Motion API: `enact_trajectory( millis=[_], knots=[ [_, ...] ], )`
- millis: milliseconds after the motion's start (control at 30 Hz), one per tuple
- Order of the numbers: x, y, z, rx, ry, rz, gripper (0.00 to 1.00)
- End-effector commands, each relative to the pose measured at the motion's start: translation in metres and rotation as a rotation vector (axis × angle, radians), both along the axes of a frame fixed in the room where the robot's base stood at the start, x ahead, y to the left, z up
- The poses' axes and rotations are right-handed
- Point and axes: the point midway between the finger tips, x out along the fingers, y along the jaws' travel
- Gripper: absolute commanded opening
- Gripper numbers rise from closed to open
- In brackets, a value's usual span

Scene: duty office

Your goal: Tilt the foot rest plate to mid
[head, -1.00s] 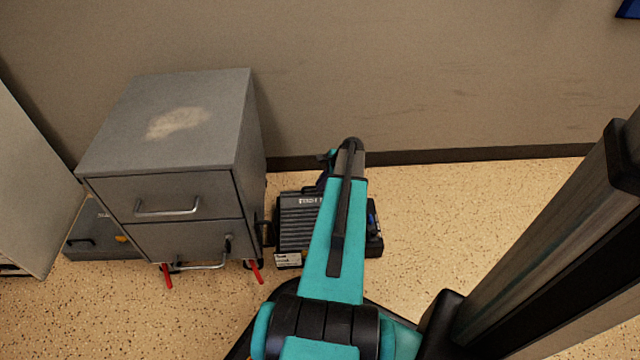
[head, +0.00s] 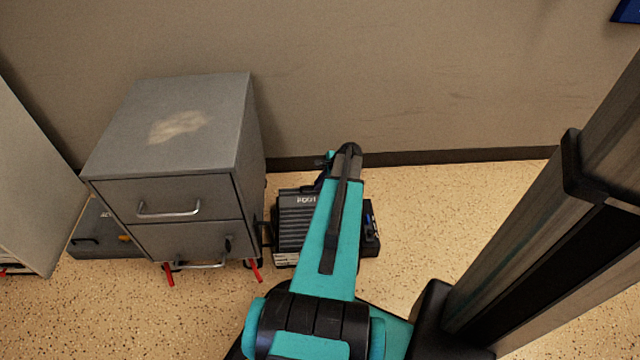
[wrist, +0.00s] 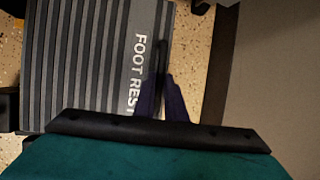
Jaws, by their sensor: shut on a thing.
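The foot rest plate (head: 296,224) is dark grey and ribbed, on the floor to the right of the drawer cabinet. In the head view my arm covers its right part. In the wrist view the plate (wrist: 88,60) fills the left half, with the words FOOT REST along its edge. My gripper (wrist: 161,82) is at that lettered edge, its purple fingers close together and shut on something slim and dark. What the fingertips hold is partly hidden. In the head view the gripper is mostly hidden behind my arm. The plate's exact tilt is hard to tell.
A grey drawer cabinet (head: 178,150) with red feet stands just left of the foot rest. A low grey box (head: 105,238) lies further left. The wall (head: 440,80) rises close behind. The speckled floor (head: 450,215) to the right is clear.

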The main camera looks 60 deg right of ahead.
Motion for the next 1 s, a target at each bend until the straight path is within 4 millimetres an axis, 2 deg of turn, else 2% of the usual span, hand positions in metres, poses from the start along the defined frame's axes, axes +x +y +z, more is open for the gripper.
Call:
enact_trajectory(
  millis=[67, 100, 167, 200, 667, 867, 1000],
  knots=[
    [-0.002, 0.006, -0.004, 0.015, 0.005, 0.006, 0.0],
    [-0.002, 0.006, -0.004, 0.016, 0.006, 0.006, 0.17],
    [-0.002, 0.006, -0.004, 0.015, 0.005, 0.006, 0.28],
    [-0.002, 0.005, -0.003, 0.014, 0.004, 0.005, 0.29],
    [-0.005, 0.003, 0.005, 0.009, 0.003, 0.002, 0.29],
    [-0.015, 0.004, 0.025, 0.008, 0.003, 0.002, 0.29],
    [-0.025, 0.005, 0.045, 0.008, 0.003, 0.002, 0.29]
  ],
)
